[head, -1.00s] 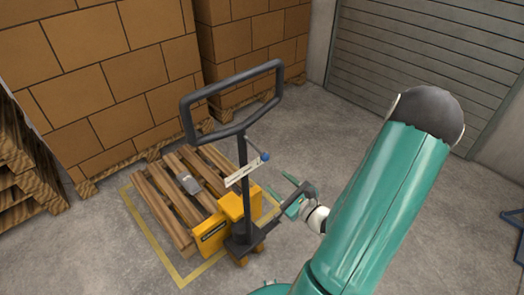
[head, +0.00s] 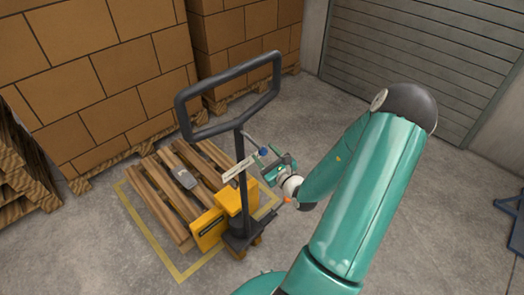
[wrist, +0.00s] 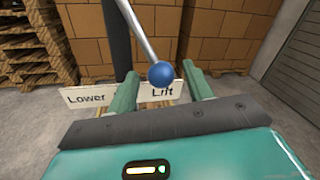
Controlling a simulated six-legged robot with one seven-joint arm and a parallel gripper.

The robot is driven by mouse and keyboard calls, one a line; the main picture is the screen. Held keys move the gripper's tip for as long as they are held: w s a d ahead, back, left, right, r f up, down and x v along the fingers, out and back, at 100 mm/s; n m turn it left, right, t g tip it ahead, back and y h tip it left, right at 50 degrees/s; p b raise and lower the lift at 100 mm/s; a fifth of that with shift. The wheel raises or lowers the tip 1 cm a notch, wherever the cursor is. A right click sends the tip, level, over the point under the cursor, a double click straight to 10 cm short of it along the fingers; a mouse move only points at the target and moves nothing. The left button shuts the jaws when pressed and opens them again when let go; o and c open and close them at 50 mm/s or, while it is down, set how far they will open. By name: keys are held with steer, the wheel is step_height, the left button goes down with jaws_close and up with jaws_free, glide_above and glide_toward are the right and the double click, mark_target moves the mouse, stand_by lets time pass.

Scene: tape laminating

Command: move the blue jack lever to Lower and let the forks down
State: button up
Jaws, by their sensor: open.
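The blue ball knob of the jack lever (wrist: 161,73) shows in the wrist view on a thin metal rod, on the Lift side of the label plate (wrist: 86,95). The plate reads Lower at left and Lift at right. My gripper (wrist: 160,92) is open, with one green finger on each side of the knob; I cannot tell whether either finger touches it. In the head view my gripper (head: 270,163) is beside the knob (head: 263,152), to the right of the black handle (head: 240,160). The yellow jack body (head: 208,229) stands at a wooden pallet (head: 165,192); its forks are hidden.
A grey object (head: 186,178) lies on the pallet, inside a yellow floor outline (head: 150,245). Large brown cartons (head: 100,70) are stacked behind. A ribbed shutter (head: 400,60) is at the back right.

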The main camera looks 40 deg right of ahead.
steer(key=shift+w+d, duration=0.2)
steer(key=shift+w, duration=0.95)
steer(key=shift+c, duration=0.4)
jaws_close()
